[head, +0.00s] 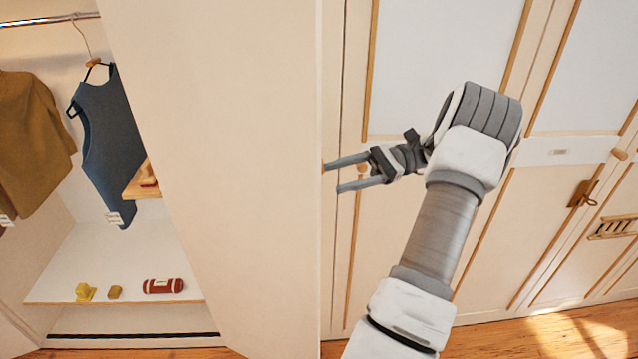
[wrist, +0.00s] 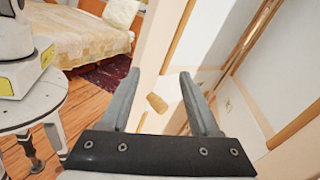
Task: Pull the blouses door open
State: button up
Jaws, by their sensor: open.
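A large cream door (head: 215,150) stands swung out from the wardrobe; I take it for the blouses door, though no label on it is readable. A wooden knob (wrist: 157,103) shows between my fingers in the wrist view. A bit of wood, probably this knob, shows at the door's edge in the head view (head: 325,166). My gripper (head: 330,177) is open beside that edge, fingers pointing left. Its two fingers (wrist: 158,85) are apart with nothing clamped; whether they touch the knob I cannot tell.
Left of the door, the open wardrobe holds a blue top (head: 107,145), a brown garment (head: 32,125) and small items on a low shelf (head: 125,285). Closed panelled doors (head: 440,50) stand behind my arm. A bed (wrist: 75,35) shows in the wrist view.

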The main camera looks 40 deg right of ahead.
jog(key=shift+s+d+r+p, duration=0.2)
jog(key=shift+s+d+r, duration=0.2)
jog(key=shift+s, duration=0.35)
jog(key=shift+s+d+r+p, duration=0.2)
jog(key=shift+s+d+r, duration=0.1)
jog(key=shift+s+r, duration=0.3)
jog(key=shift+s+d+r+p, duration=0.2)
jog(key=shift+s+d+r, duration=0.15)
jog(key=shift+s, duration=0.5)
